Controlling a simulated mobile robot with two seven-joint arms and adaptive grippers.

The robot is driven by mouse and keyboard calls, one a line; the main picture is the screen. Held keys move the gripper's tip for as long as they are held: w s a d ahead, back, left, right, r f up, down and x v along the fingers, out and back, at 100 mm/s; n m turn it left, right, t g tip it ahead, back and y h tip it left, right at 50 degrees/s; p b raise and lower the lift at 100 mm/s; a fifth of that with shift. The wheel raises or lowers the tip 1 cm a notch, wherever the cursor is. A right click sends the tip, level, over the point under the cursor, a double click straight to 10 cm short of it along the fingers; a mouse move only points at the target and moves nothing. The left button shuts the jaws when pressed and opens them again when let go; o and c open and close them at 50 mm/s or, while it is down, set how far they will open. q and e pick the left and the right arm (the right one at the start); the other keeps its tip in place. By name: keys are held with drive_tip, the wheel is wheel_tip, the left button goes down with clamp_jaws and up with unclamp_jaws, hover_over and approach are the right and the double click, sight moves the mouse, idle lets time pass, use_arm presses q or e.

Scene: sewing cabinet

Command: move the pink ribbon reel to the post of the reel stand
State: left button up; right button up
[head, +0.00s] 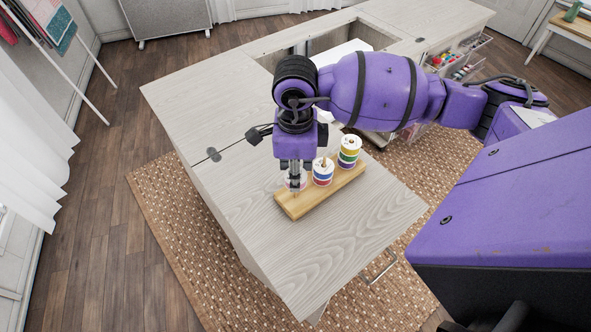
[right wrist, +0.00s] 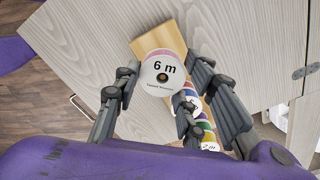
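The reel stand (head: 297,209) is a light wooden bar on the cabinet top; it also shows in the right wrist view (right wrist: 174,34). My right gripper (head: 294,184) points down over its near-left end. In the right wrist view, the pink ribbon reel (right wrist: 161,65) has a white face marked "6 m" and a pink edge. It lies between the spread fingers of my right gripper (right wrist: 160,80), which look open around it. A brown centre shows in its hole; I cannot tell whether that is a post. In the head view the fingers mostly hide this reel. My left gripper is out of view.
A white, blue and red reel (head: 322,175) and a stacked green, yellow and purple reel (head: 349,153) stand farther along the bar. The cabinet top (head: 370,225) is clear around the stand. An open recess (head: 350,38) lies behind my arm, and drawers (head: 457,62) stand open at the back right.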

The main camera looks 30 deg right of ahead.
drive_tip(key=o, duration=0.4)
drive_tip(key=shift+c, duration=0.2)
wheel_tip(320, 180, up, 12)
drive_tip(key=shift+s+f, duration=0.1)
idle(0.7)
